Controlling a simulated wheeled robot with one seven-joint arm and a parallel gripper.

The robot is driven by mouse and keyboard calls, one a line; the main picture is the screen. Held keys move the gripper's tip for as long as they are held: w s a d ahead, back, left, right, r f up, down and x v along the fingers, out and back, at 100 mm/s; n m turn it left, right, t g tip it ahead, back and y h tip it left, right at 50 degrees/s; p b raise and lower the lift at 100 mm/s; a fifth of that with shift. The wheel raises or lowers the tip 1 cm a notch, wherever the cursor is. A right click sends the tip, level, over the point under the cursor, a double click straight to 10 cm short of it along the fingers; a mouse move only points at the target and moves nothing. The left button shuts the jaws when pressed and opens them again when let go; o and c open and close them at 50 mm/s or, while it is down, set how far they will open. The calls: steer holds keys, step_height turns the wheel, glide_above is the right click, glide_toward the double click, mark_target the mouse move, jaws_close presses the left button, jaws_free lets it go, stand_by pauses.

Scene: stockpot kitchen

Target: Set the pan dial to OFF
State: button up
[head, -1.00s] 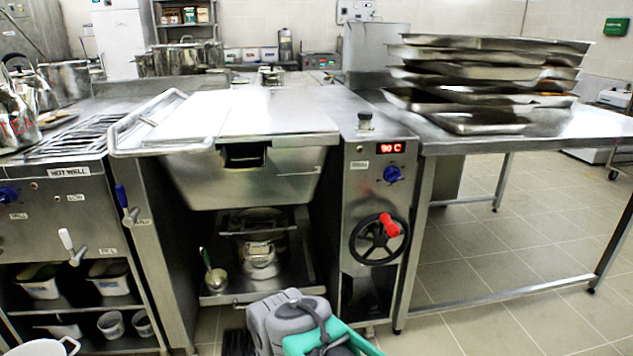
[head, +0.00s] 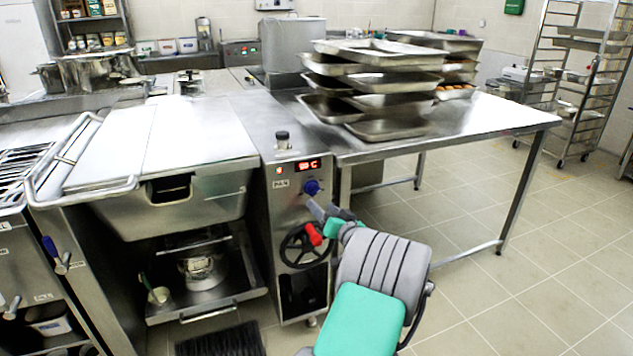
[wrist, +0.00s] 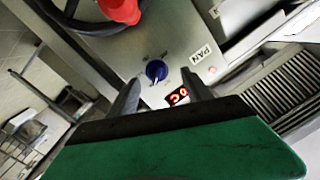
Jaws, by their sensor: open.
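The pan dial (head: 312,187) is a blue knob on the steel control panel, just below a red lit temperature display (head: 309,165). A PAN label (head: 281,183) sits to the left of the dial. In the wrist view the blue dial (wrist: 156,70) shows a pale pointer line; the marks around it are too small to read. My gripper (head: 318,208) is close to the panel, just below the dial. In the wrist view the gripper (wrist: 162,92) is open, its two dark fingers spread and empty, with the dial beyond them near the left finger.
A black handwheel with a red handle (head: 314,234) is just below the dial. The tilting pan with its lid (head: 165,140) stands to the left. A steel table (head: 490,118) with stacked trays (head: 375,85) is to the right. Open floor (head: 540,270) lies at the right.

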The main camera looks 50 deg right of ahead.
mark_target(314, 190)
steer(key=d+b+x, duration=0.1)
steer(key=x, duration=0.6)
steer(key=shift+s+d+r, duration=0.15)
steer(key=shift+d+r, duration=0.05)
steer(key=shift+r, duration=0.05)
steer(key=shift+c, duration=0.2)
jaws_close()
